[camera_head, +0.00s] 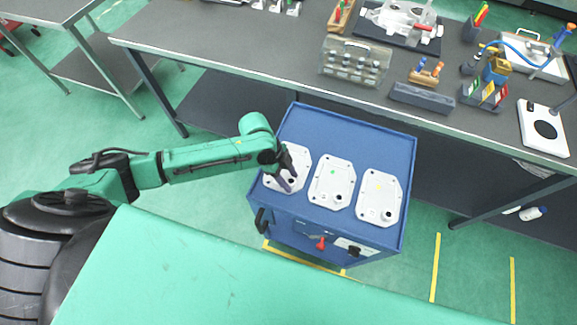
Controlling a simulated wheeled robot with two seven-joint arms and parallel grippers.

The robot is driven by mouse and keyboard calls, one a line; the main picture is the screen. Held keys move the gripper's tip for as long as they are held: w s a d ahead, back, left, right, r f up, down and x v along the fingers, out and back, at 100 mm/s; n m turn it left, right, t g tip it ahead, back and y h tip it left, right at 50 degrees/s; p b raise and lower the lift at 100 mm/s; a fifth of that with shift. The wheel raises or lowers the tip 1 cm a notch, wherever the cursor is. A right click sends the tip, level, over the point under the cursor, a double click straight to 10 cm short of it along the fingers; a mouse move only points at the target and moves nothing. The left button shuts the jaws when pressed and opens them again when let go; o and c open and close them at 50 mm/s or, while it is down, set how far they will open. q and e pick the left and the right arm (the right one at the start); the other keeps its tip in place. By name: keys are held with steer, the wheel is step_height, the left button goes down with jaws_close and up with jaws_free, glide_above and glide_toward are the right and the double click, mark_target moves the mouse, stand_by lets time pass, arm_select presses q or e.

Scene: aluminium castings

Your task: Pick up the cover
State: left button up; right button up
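Three pale grey cast covers lie in a row on top of a blue cart (350,124). The left cover (298,158) is partly hidden by my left gripper. The middle cover (333,182) and the right cover (379,197) are in plain view. My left gripper (288,178) is over the left cover, its fingers pointing down towards its front part. I cannot tell whether the fingers touch the cover or how far apart they are. My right gripper is not in view.
A long grey workbench (230,45) stands behind the cart, holding a clear case (355,62), a dark tray (422,97) and a white plate with a black disc (543,128). The cart top behind the covers is clear. Yellow lines (436,267) mark the green floor.

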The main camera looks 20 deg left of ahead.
arm_select(q)
jaws_close()
steer(key=shift+w+r, duration=0.1)
steer(key=shift+r, duration=0.05)
